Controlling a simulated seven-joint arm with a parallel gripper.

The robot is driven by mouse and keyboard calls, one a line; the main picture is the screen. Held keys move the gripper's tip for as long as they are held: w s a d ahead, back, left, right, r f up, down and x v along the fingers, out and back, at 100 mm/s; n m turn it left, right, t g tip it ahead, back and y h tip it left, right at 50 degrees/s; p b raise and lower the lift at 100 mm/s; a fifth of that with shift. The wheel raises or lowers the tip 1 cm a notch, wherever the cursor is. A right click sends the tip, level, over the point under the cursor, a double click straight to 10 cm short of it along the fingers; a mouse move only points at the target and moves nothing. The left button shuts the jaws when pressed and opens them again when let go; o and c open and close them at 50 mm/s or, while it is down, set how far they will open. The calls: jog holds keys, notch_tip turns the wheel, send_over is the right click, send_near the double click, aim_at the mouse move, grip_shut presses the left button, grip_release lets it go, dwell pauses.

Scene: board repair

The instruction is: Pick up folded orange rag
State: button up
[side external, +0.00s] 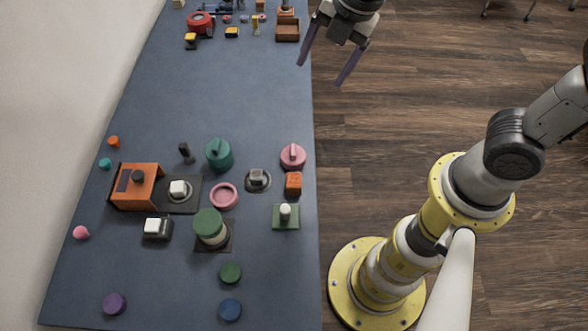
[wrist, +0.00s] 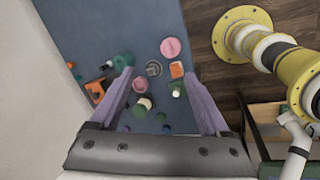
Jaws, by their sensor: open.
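The folded orange rag (side external: 293,184) looks like a small orange block near the right edge of the blue-grey table, just below a pink lidded pot (side external: 292,156). It also shows in the wrist view (wrist: 177,70), between my fingertips and nearer the right one. My gripper (side external: 323,74) is open and empty, with purple fingers spread apart. In the side view it appears at the upper right, beyond the table's right edge and apart from the rag. In the wrist view my gripper (wrist: 159,73) frames part of the table from above.
A dark round-based item (side external: 258,180) sits left of the rag and a green square with a white knob (side external: 285,215) below it. A pink ring (side external: 224,196), green pots and an orange device (side external: 136,186) stand farther left. The table's upper middle (side external: 230,90) is clear.

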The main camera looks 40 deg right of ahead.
jog(key=a+f+n+g, duration=0.2)
jog(key=a+f+n, duration=0.1)
jog(key=a+f, duration=0.35)
jog(key=n+g+h, duration=0.1)
jog(key=n, duration=0.1)
send_over(294, 179)
jog(key=f, duration=1.4)
jog(key=shift+s+a+f, duration=0.15)
jog(key=shift+s+a, duration=0.1)
jog(key=shift+w+d+f, duration=0.15)
jog(key=shift+f, duration=1.25)
jog(key=shift+w+d+f, duration=0.1)
jog(key=shift+f, duration=1.3)
grip_shut()
